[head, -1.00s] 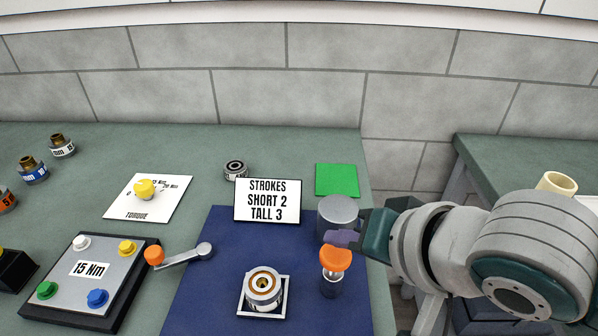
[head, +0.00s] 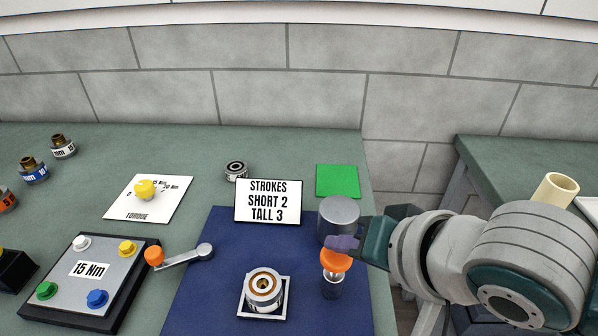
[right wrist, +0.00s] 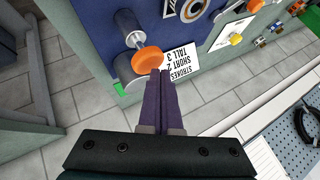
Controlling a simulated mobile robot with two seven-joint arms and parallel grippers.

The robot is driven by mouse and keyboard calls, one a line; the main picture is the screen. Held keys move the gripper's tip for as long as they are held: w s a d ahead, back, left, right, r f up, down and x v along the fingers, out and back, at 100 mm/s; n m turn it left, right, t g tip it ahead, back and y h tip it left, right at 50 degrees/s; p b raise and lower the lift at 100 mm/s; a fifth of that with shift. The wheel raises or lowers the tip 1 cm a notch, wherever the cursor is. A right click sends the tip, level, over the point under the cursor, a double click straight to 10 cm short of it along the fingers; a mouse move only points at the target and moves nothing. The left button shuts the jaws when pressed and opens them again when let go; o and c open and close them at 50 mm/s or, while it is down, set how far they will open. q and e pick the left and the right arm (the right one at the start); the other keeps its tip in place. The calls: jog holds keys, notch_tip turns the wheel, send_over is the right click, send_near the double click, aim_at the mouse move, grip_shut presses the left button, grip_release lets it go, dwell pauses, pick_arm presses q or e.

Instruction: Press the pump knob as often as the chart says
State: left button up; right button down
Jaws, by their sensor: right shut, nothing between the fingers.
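The pump (head: 332,287) is a dark cylinder with a pale rod and an orange knob (head: 336,262) on top. The knob also shows in the right wrist view (right wrist: 147,60), with the rod visible below it. My right gripper (head: 343,242) is shut and empty. Its purple fingertips overlap the knob's edge in both views; I cannot tell if they touch it. The chart (head: 267,202) reads "STROKES SHORT 2 TALL 3". A metal spool (head: 263,291) with an orange ring on top sits in a white square frame on the blue mat. My left gripper is out of view.
A grey cylinder (head: 338,212) stands just behind the knob. A crank with an orange handle (head: 154,257) and a button box reading "15 Nm" (head: 90,268) lie left. A green square (head: 337,181) is behind. The bench ends just right of the pump.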

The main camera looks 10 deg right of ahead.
aim_at(341, 262)
jog(key=shift+f, duration=0.35)
jog(key=shift+f+b, duration=0.45)
jog(key=shift+f, duration=0.1)
dwell(0.5)
jog(key=shift+f, duration=0.4)
jog(key=shift+r, duration=0.1)
dwell(0.4)
jog(key=shift+r+p, duration=1.7)
jog(key=shift+p, duration=0.2)
notch_tip(341, 262, up, 5)
jog(key=p, duration=0.5)
jog(key=shift+p, duration=0.35)
